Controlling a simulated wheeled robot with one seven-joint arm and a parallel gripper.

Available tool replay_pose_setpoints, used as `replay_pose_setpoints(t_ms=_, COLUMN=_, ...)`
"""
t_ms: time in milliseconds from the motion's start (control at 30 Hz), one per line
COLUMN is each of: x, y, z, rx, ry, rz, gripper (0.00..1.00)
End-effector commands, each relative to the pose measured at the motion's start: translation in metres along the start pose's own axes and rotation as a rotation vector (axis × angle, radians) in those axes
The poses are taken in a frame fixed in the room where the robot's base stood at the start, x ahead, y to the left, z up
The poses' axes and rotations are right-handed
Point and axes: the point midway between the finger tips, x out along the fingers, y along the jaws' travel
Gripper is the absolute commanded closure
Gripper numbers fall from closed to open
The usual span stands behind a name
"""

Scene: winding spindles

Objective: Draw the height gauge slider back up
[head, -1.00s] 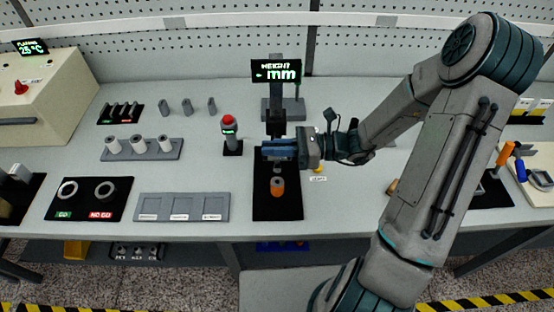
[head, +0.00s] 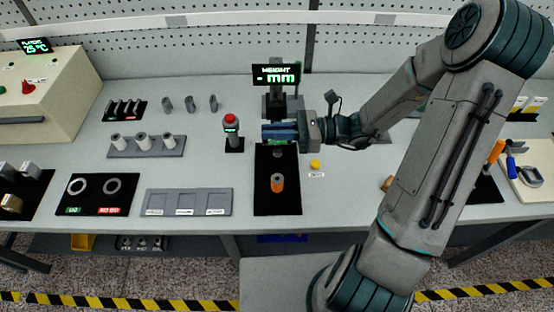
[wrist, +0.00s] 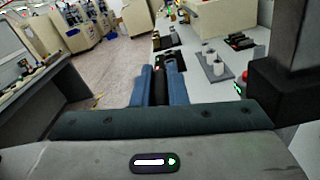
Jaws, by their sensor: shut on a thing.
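The height gauge stands at the middle back of the bench, with a display (head: 276,76) reading "HEIGHT - mm" and a black base plate (head: 279,204). My gripper (head: 280,132) reaches in from the right, its blue fingers shut across the front of the gauge column on the slider. In the wrist view a dark piece, the slider's grip (wrist: 159,88), shows between the two fingers. Most of the slider is hidden in the head view. A small grey probe tip (head: 278,154) shows below the fingers, clear above an orange and grey part (head: 277,184) upright on the plate.
A red-topped post (head: 231,136) stands close left of my gripper. A yellow button (head: 315,164) is to the right. Left lie a rack of grey cylinders (head: 146,154), a ring-gauge mat (head: 95,205) and a three-bay tray (head: 188,208).

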Motion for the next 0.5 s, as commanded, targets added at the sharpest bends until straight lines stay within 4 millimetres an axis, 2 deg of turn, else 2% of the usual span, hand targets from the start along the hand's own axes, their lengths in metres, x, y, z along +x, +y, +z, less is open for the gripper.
replay_pose_setpoints(t_ms=500, x=0.000, y=0.006, z=0.031, rx=-0.003, ry=-0.001, rz=0.000, gripper=1.00)
